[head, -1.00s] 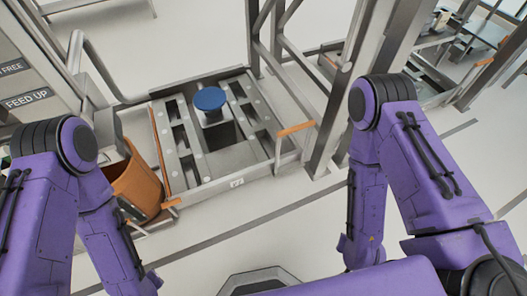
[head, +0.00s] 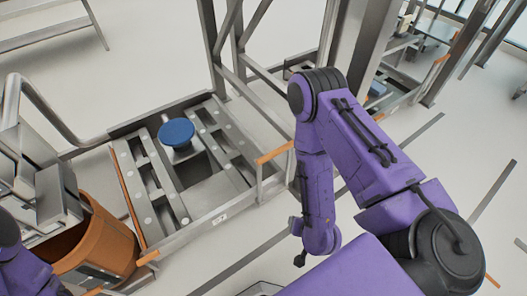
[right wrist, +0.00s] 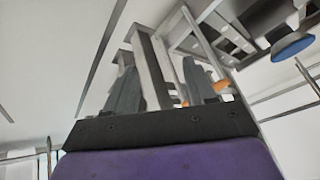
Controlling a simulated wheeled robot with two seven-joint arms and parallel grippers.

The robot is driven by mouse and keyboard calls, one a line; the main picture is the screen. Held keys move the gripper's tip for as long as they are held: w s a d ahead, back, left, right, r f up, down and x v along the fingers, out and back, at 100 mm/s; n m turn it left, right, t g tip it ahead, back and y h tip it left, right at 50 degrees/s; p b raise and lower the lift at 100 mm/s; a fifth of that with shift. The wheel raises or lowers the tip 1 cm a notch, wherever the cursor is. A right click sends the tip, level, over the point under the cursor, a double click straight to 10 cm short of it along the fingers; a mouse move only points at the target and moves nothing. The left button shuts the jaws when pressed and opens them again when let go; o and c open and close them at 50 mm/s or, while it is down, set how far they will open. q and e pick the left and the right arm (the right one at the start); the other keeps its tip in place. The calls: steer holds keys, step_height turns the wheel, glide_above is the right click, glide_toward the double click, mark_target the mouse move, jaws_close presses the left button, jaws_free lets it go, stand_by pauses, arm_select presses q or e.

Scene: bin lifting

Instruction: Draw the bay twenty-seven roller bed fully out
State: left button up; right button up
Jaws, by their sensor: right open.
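The bay twenty-seven roller bed (head: 206,229) is a grey metal frame with slotted rails, low on the floor at centre-left of the head view. A small white label sits on its front edge, too small to read surely. An orange-topped handle (head: 274,153) stands at its right front corner. A blue round disc (head: 176,132) stands on the bed; it also shows in the right wrist view (right wrist: 292,45). My right gripper (right wrist: 163,88) is open, its two grey fingers apart with nothing held. Orange and grey parts show beyond the fingers. My left gripper is out of view.
An orange bin (head: 112,248) stands left of the bed, by a grey machine with a bent tube rail (head: 52,112). Steel posts (head: 212,50) rise behind the bed. Another bay (head: 385,95) lies at the back right. The floor in front is mostly clear.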

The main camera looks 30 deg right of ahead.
steer(key=w+f+m+t+b, duration=0.3)
steer(key=w+f+t+b, duration=0.15)
steer(key=w+b, duration=0.35)
steer(key=w+f+m+t+b, duration=0.4)
steer(key=w+f+b, duration=0.25)
steer(key=w, duration=0.25)
arm_select(q)
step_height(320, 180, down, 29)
steer(key=b, duration=1)
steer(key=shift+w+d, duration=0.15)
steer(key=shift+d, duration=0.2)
arm_select(e)
steer(key=w+d+r+m+t+h, duration=0.2)
steer(key=w+d, duration=0.3)
steer(key=w, duration=0.3)
steer(key=w+d+r+m+t+h, duration=0.2)
steer(key=w+d+r+m, duration=0.2)
steer(key=w, duration=0.4)
steer(key=shift+d+m+t, duration=0.35)
steer(key=shift+d+m, duration=0.25)
steer(key=shift+d, duration=0.55)
steer(key=shift+w, duration=0.1)
jaws_close()
arm_select(q)
steer(key=shift+b, duration=0.3)
arm_select(e)
steer(key=shift+f, duration=0.15)
